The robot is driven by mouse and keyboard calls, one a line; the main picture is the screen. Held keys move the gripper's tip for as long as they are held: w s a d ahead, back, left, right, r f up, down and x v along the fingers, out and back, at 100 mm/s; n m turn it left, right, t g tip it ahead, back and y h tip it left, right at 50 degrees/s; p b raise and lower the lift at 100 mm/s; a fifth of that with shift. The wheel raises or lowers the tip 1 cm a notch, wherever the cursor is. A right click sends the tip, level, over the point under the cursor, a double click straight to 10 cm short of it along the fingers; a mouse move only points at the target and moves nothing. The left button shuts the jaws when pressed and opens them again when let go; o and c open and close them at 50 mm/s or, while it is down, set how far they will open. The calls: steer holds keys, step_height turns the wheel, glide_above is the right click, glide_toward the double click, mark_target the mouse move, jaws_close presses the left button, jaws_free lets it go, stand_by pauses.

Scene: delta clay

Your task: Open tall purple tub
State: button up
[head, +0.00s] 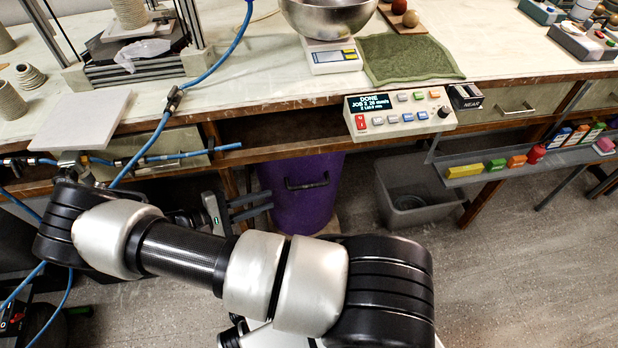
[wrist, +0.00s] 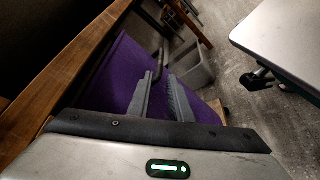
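The tall purple tub (head: 300,209) stands on the floor under the workbench. A black bar handle (head: 307,184) shows on it. The bench edge hides its upper part and my arm crosses in front of its lower part. My gripper (head: 268,203) is at the tub's left side in the head view, with its two fingers apart. In the wrist view the purple tub (wrist: 118,72) fills the area behind my gripper (wrist: 161,76). Its dark handle (wrist: 159,61) shows just beyond the fingertips. Nothing is between the fingers, and I cannot tell whether they touch the tub.
The wooden bench edge (head: 270,107) runs above the tub. A grey bin (head: 407,196) stands to its right. A button panel (head: 399,111) hangs at the bench front. A shelf with small coloured boxes (head: 497,165) is farther right. Floor at the lower right is clear.

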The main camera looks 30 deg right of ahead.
mark_target(310, 187)
steer(key=b+x, duration=0.1)
steer(key=x, duration=0.7)
steer(key=b+x, duration=0.1)
steer(key=x, duration=0.8)
steer(key=shift+s, duration=0.25)
jaws_close()
